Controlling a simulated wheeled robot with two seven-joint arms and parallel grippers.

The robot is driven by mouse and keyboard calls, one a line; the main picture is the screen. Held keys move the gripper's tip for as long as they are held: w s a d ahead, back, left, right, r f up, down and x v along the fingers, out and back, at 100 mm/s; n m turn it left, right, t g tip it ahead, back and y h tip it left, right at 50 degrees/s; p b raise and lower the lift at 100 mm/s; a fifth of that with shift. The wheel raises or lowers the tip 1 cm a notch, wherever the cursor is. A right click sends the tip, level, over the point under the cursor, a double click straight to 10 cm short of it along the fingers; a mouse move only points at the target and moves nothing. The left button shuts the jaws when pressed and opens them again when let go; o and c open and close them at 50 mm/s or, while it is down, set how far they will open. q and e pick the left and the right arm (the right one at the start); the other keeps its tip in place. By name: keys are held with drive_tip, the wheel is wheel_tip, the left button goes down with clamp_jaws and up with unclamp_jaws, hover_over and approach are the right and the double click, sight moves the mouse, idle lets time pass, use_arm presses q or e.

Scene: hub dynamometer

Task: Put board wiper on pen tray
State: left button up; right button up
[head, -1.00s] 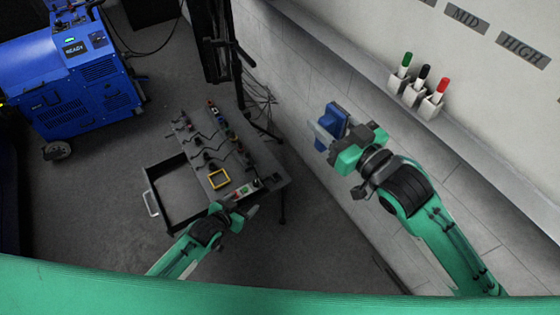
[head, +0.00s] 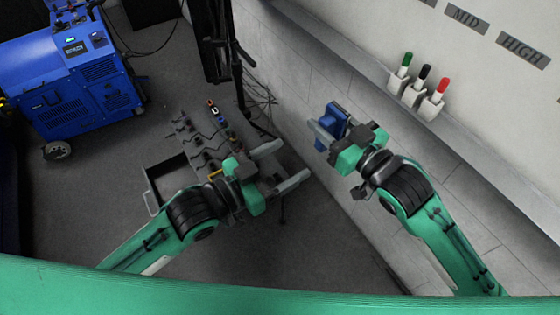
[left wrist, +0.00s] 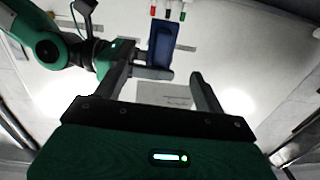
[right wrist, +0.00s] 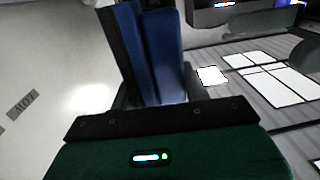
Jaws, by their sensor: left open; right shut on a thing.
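The board wiper (head: 334,119), a blue block with a dark side, is held in my right gripper (head: 324,128), away from the wall. It fills the space between the fingers in the right wrist view (right wrist: 160,55). The pen tray (head: 468,143) is the long grey ledge under the whiteboard, to the right of and beyond the wiper. My left gripper (head: 294,163) is open and empty, to the lower left of the wiper. Its spread fingers show in the left wrist view (left wrist: 158,76), with the wiper (left wrist: 161,42) beyond them, apart from it.
Green, black and red pens in white holders (head: 411,96) stand at the tray's edge; the tray right of them looks clear. A control desk (head: 205,150) with an open drawer lies below my left arm. A blue machine (head: 85,95) stands at the far left.

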sight(319, 142)
use_arm(q)
drive_tip(key=x, duration=1.1)
drive_tip(key=shift+w+d+f, duration=0.1)
drive_tip(key=shift+w+d, duration=0.1)
drive_tip(key=shift+d, duration=0.05)
drive_tip(key=c, duration=1)
drive_tip(key=shift+c, duration=0.9)
use_arm(e)
drive_tip(key=o, duration=1.1)
